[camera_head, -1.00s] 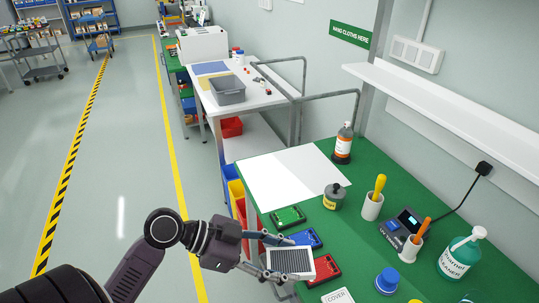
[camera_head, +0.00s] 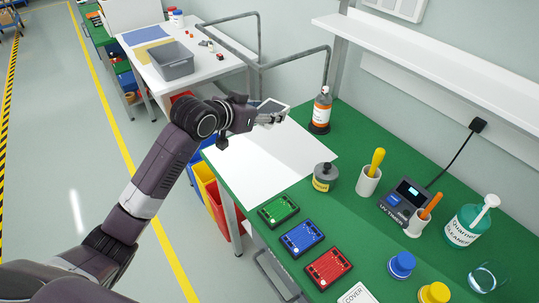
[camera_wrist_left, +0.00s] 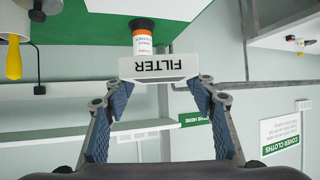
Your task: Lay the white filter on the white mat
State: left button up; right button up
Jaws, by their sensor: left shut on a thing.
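The white filter (camera_head: 273,106) is held in my left gripper (camera_head: 268,114), above the far end of the white mat (camera_head: 248,175). In the left wrist view the filter (camera_wrist_left: 154,67) shows its edge with the word FILTER, between the fingertips of the left gripper (camera_wrist_left: 158,88). The fingers are shut on its sides. The mat lies flat on the green bench and its visible part is bare; the arm and gripper cover its far left part. My right gripper is not in view.
Green (camera_head: 278,210), blue (camera_head: 302,237) and red (camera_head: 328,268) boards lie in front. A white shelf (camera_head: 430,65) overhangs the back.

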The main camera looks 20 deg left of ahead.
pick_arm(q)
jog(key=shift+w+a+r+n+y, duration=0.2)
jog(key=shift+w+r, duration=0.2)
jog(key=shift+w, duration=0.2)
jog(key=shift+w+a+r+n+y, duration=0.1)
jog(key=shift+w+r+n+y, duration=0.1)
jog(key=shift+w+r, duration=0.3)
jog(key=shift+w+a+f, duration=0.1)
jog(key=shift+w, duration=0.2)
jog(key=p, duration=0.2)
send_over(267, 157)
notch_tip(267, 157, down, 14)
jog(key=shift+w+f, duration=0.15)
jog(key=shift+f, duration=0.1)
notch_tip(267, 157, down, 5)
jog(key=shift+f, duration=0.1)
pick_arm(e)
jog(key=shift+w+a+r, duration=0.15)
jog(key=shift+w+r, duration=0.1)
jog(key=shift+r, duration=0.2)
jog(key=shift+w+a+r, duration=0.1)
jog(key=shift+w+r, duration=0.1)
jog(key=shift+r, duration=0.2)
pick_arm(q)
jog(key=o, duration=1.2)
jog(key=shift+c, duration=0.2)
jog(key=shift+a, duration=0.1)
